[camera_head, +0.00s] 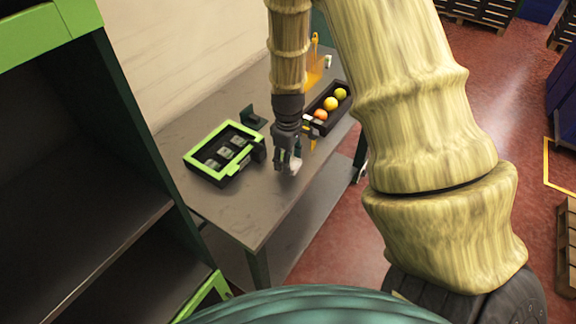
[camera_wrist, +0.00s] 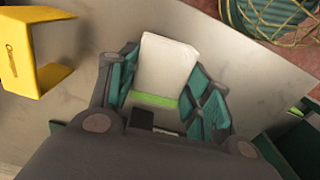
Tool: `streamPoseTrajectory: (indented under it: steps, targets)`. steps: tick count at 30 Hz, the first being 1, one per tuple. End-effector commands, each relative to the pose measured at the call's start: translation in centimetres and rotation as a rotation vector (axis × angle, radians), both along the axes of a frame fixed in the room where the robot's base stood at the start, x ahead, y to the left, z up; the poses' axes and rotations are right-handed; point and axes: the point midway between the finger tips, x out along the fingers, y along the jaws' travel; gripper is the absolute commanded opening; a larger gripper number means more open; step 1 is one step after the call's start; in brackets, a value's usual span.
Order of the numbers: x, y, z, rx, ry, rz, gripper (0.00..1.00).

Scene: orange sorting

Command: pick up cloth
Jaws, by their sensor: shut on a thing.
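The cloth (camera_wrist: 165,68) is white with a green band and sits between the teal-padded fingers of my gripper (camera_wrist: 163,95) in the wrist view. The fingers are shut on it, and its white end sticks out beyond them. In the head view, my gripper (camera_head: 287,158) points down over the grey table (camera_head: 245,205), with a small white part of the cloth (camera_head: 295,164) at its tips. I cannot tell whether the cloth touches the table.
A green-rimmed black box (camera_head: 190,160) stands left of my gripper. A dark tray (camera_head: 334,118) with orange and yellow fruit lies behind, right. A yellow holder (camera_wrist: 30,60) and a wire basket (camera_wrist: 270,18) show in the wrist view. A dark shelf (camera_head: 90,220) rises at left.

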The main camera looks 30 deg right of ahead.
Motion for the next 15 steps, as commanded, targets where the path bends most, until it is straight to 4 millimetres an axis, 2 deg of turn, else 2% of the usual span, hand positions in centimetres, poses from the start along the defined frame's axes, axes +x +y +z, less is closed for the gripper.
streamPoseTrajectory:
  steps: [2,15]
  targets:
    - [-0.6,-0.3,0.4,0.0,0.0,-0.002,0.26]
    - [-9.8,-4.6,1.3,0.002,0.0,-0.002,0.26]
